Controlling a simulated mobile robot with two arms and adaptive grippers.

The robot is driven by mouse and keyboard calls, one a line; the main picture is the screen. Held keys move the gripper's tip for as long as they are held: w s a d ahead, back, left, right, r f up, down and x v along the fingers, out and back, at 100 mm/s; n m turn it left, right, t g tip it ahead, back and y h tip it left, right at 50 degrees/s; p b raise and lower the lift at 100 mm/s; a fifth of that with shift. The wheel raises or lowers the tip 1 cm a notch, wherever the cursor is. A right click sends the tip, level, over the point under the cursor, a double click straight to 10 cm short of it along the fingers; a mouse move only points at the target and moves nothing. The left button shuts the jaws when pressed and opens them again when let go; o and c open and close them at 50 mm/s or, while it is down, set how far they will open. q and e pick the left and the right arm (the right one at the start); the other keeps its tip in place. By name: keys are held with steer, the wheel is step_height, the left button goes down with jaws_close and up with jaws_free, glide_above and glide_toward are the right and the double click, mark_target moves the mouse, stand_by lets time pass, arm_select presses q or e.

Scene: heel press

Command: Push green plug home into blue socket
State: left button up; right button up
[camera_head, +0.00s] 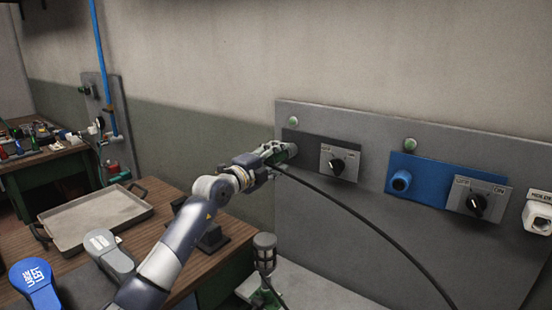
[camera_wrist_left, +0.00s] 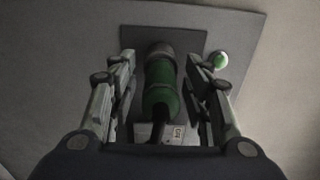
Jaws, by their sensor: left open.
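The green plug (camera_wrist_left: 160,88) stands between my left gripper's fingers in the left wrist view. Its grey collared front is at a dark plate (camera_wrist_left: 150,40) on the wall panel; how deep it sits cannot be told. My left gripper (camera_head: 278,152) is open around the plug, a finger on each side, with visible gaps. In the head view the plug (camera_head: 291,150) is mostly hidden by the gripper, and a black cable hangs from there to the lower right. The blue socket (camera_head: 401,181) on its blue plate (camera_head: 430,175) is to the right, with nothing in it. My right gripper is not in view.
Rotary switches (camera_head: 338,165) and (camera_head: 476,204) sit right of each socket plate. Green lamps (camera_head: 294,122) and (camera_head: 410,143) are above. A white holder (camera_head: 538,212) is at the far right. A metal tray (camera_head: 95,218) lies on the wooden bench. The cable crosses the panel's lower front.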

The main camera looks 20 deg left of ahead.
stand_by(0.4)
arm_select(q)
steer(key=shift+r+p, duration=0.1)
steer(key=shift+p, duration=0.35)
stand_by(0.6)
steer(key=shift+p, duration=0.5)
jaws_close()
